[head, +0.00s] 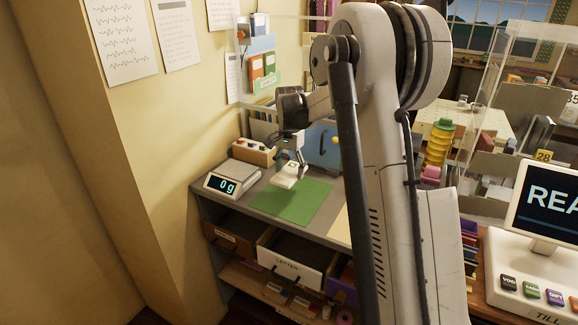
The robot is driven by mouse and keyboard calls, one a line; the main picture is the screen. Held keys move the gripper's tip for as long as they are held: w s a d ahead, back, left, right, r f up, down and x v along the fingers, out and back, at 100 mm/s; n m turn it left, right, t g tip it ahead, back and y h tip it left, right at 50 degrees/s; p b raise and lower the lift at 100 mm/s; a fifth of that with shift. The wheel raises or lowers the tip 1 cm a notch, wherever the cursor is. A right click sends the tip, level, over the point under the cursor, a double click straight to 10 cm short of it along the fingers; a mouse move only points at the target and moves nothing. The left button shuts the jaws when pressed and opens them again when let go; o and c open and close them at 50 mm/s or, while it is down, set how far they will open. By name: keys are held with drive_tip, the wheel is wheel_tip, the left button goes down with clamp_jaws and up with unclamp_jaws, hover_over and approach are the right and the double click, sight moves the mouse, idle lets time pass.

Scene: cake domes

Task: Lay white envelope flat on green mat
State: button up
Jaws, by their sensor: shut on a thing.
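The green mat (303,205) lies flat on the grey counter, left of my arm. My gripper (293,167) points down over the mat's back left part. It is shut on a small white thing (285,181), which I take to be the white envelope. The envelope looks roughly level at the mat's back left edge. I cannot tell whether it touches the mat or hangs just above it. The gripper's fingers hide part of it.
A scale (232,177) reading 0 g stands left of the mat. A wooden box (254,152) with small items is behind it, and a blue panel (324,148) stands at the back. The front of the mat is clear. An open drawer (290,262) sticks out below.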

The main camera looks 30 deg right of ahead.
sight(289, 200)
drive_tip(key=shift+a+f, duration=0.1)
idle(0.3)
drive_tip(key=shift+f+b, duration=0.1)
drive_tip(key=shift+b, duration=0.3)
drive_tip(key=shift+f+b, duration=3.2)
drive_tip(key=shift+f, duration=1.25)
drive_tip(key=shift+f+b, duration=0.3)
drive_tip(key=shift+f, duration=0.1)
drive_tip(key=o, duration=1.4)
drive_tip(key=shift+c, duration=0.2)
drive_tip(key=shift+r, duration=0.1)
wheel_tip(289, 200, up, 12)
drive_tip(key=shift+f, duration=0.1)
